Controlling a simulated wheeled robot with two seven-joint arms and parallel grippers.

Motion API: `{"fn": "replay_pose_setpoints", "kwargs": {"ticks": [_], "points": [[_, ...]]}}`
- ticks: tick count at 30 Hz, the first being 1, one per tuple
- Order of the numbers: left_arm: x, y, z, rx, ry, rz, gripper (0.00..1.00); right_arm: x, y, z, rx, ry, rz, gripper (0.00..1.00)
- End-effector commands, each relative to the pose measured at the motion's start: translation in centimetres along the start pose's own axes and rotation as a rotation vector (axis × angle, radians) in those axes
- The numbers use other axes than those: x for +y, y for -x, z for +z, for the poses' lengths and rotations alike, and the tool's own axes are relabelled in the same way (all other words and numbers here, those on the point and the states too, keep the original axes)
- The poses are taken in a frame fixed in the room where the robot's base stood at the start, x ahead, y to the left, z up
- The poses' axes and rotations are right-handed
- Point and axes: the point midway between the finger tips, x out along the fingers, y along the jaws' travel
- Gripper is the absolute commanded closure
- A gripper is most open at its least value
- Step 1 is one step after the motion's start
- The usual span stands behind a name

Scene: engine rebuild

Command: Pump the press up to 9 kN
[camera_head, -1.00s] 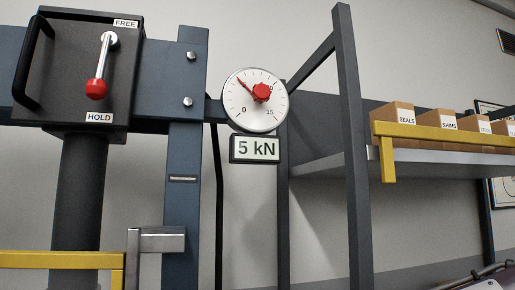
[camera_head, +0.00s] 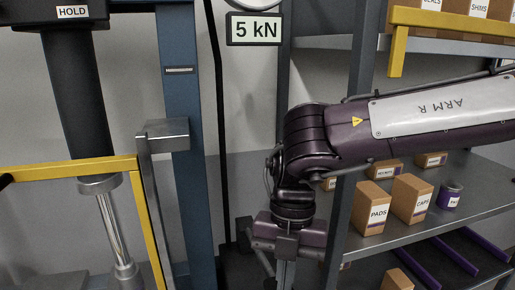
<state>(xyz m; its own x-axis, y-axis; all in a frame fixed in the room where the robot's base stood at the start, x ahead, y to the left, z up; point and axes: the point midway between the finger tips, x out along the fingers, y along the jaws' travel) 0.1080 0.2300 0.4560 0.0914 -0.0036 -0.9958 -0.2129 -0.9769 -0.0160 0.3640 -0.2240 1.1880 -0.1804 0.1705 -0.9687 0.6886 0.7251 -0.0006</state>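The press's digital readout (camera_head: 256,29) shows 5 kN in the head view. The gauge dial above it is almost wholly cut off by the top edge. The HOLD label (camera_head: 72,12) is at the top left; the valve lever is out of view. The dark press cylinder (camera_head: 70,95) has a bright rod (camera_head: 115,235) below it. My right arm comes in from the right, and its gripper (camera_head: 287,245) points down beside the blue press post (camera_head: 181,110). Its fingertips cannot be made out. I cannot clearly identify a pump handle. My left gripper is out of view.
A yellow guard frame (camera_head: 80,167) stands before the press, with a grey metal bracket (camera_head: 163,134) at its right. A dark shelf upright (camera_head: 352,215) is close to the gripper.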

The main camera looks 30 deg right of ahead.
Motion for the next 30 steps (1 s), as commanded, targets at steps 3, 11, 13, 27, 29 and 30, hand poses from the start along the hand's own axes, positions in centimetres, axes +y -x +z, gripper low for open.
{"fn": "replay_pose_setpoints", "kwargs": {"ticks": [3, 11, 13, 27, 29, 30], "points": [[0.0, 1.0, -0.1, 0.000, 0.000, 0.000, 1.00, 0.0, 1.2, -0.3, -0.001, 0.000, 0.000, 1.00], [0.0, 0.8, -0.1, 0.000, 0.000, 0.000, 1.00, 0.0, 0.9, -0.2, -0.001, 0.000, 0.000, 1.00], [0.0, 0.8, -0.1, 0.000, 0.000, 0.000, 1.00, 0.0, 0.9, -0.2, -0.001, 0.000, 0.000, 1.00], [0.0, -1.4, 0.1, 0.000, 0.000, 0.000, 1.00, 0.0, -1.7, 0.4, 0.000, 0.000, 0.000, 1.00], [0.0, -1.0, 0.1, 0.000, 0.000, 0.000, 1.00, 0.0, -1.2, 0.3, -0.001, 0.000, 0.001, 1.00], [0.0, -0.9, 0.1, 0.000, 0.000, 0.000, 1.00, 0.0, -1.2, 0.3, -0.001, 0.000, 0.001, 1.00]]}}
